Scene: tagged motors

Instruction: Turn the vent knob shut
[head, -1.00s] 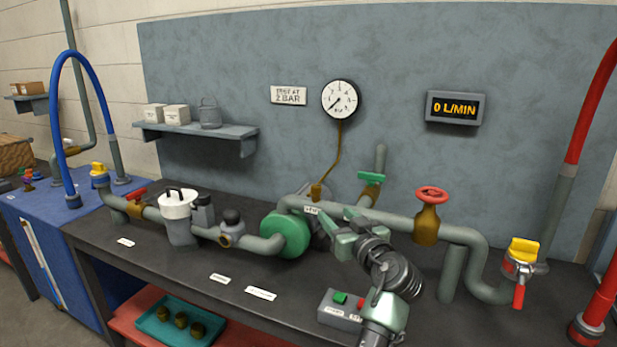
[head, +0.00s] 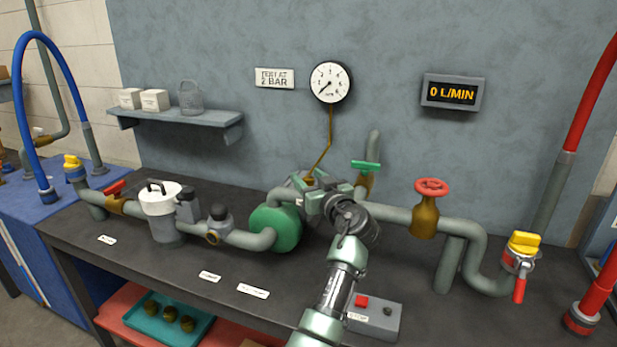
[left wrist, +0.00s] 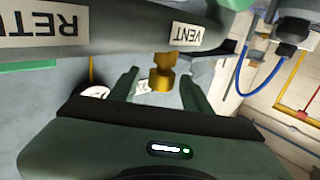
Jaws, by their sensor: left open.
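The vent knob (left wrist: 161,78) is a small brass knob beside the VENT label (left wrist: 187,34) on the grey pipe. In the head view the brass knob (head: 308,180) shows just past my left gripper (head: 316,189), above the green pump. My left gripper (left wrist: 159,80) is open in the left wrist view, with one finger on each side of the knob in the picture. Gaps show between the knob and both fingers. I cannot tell how deep the knob sits between them. My right gripper is not in view.
The grey pipe (head: 396,213) runs close by, with a red-wheeled brass valve (head: 425,215) to the right and a green-handled valve (head: 366,168) behind. A button box (head: 377,318) stands near my forearm. The gauge (head: 330,82) hangs above; the display (head: 453,93) reads 0 L/MIN.

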